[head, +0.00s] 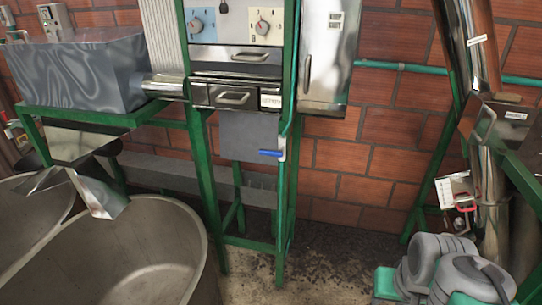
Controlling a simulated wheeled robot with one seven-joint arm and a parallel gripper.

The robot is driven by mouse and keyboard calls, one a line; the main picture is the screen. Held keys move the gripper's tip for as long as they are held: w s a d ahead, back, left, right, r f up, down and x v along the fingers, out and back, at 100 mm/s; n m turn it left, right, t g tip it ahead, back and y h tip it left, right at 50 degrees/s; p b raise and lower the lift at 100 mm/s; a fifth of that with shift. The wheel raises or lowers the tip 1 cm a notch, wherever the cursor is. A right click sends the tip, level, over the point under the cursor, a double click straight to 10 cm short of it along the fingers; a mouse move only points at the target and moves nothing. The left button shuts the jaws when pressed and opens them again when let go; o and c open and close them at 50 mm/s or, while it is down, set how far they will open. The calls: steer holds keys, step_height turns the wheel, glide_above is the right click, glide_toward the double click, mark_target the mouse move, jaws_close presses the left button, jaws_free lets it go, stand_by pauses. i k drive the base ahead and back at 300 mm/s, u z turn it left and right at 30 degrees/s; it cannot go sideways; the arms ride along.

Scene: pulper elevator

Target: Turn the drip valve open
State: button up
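A small valve with a blue lever (271,153) sits on a thin green vertical pipe (281,200) at the right front leg of the green stand, near the middle of the head view. The lever lies about level and points left from the pipe. It is the likeliest drip valve, but no label on it can be read. Another valve with a red handle (465,207) is at the right, by a metal pipe and a small white tag. My gripper does not show in the head view, so its place relative to the valve cannot be told.
The stand (203,185) carries a metal cabinet with dials and drawers. A large metal tub (145,250) fills the lower left, below a metal chute (100,195). Grey rounded machinery (440,265) occupies the lower right. The dark floor (330,240) between is clear before the brick wall.

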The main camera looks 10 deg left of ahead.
mark_target(262, 151)
steer(key=u, duration=0.05)
steer(key=k, duration=0.3)
steer(key=u, duration=1.65)
steer(key=i, duration=0.5)
steer(key=u, duration=0.05)
